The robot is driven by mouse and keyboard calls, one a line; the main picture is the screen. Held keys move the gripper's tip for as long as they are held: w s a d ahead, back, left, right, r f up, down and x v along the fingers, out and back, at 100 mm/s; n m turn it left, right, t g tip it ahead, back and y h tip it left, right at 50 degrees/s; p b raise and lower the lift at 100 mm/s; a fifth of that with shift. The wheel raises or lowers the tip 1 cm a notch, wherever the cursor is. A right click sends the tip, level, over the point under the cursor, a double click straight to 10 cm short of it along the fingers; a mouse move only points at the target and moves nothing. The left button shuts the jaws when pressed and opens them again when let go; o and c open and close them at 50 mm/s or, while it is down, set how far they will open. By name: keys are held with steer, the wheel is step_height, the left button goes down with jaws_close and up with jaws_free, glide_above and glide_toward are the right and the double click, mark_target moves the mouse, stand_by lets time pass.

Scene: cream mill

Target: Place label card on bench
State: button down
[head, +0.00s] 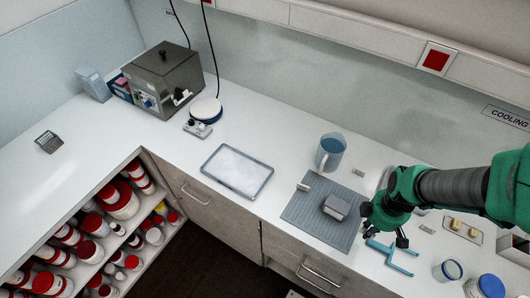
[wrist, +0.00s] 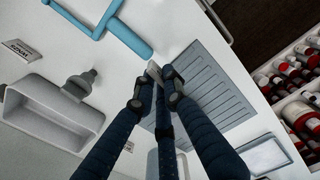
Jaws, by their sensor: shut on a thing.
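My gripper (wrist: 160,82) is shut on a small pale piece, seemingly the label card (wrist: 153,70), held between the fingertips in the wrist view. In the head view my gripper (head: 384,222) is at the right of the white bench (head: 300,150), just right of the grey ribbed mat (head: 312,222). The held piece cannot be made out there. The mat also shows beside the fingertips in the wrist view (wrist: 212,82). I cannot tell whether the card touches the bench.
A grey block (head: 337,207) sits on the mat and a jug (head: 330,152) stands behind it. A blue tool (head: 390,256) lies just in front of my gripper. A metal tray (head: 237,171) is to the left. Jars (head: 447,270) stand at the right.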

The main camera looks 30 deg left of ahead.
step_height(320, 180, up, 4)
steer(key=w+a, duration=0.1)
steer(key=a, duration=0.4)
steer(key=w+a, duration=0.2)
steer(key=a, duration=0.3)
steer(key=w+a+r, duration=0.1)
steer(key=a, duration=0.3)
steer(key=shift+w+a, duration=0.25)
steer(key=shift+a, duration=0.15)
steer(key=a, duration=1.6)
steer(key=shift+n, duration=0.4)
steer(key=f, duration=0.5)
steer(key=shift+s+a+f+p, duration=0.15)
steer(key=shift+s+a+p, duration=0.15)
steer(key=shift+s, duration=0.1)
steer(key=shift+f, duration=0.35)
steer(key=shift+w, duration=0.1)
steer(key=w+a, duration=0.3)
steer(key=w, duration=0.1)
steer(key=w+a+f, duration=0.1)
steer(key=w+a, duration=0.2)
steer(key=a, duration=0.1)
steer(key=w+a, duration=0.3)
steer(key=w, duration=0.1)
steer(key=shift+w+a+f+b, duration=0.25)
steer(key=shift+w+a+b, duration=0.05)
steer(key=shift+w+b, duration=0.05)
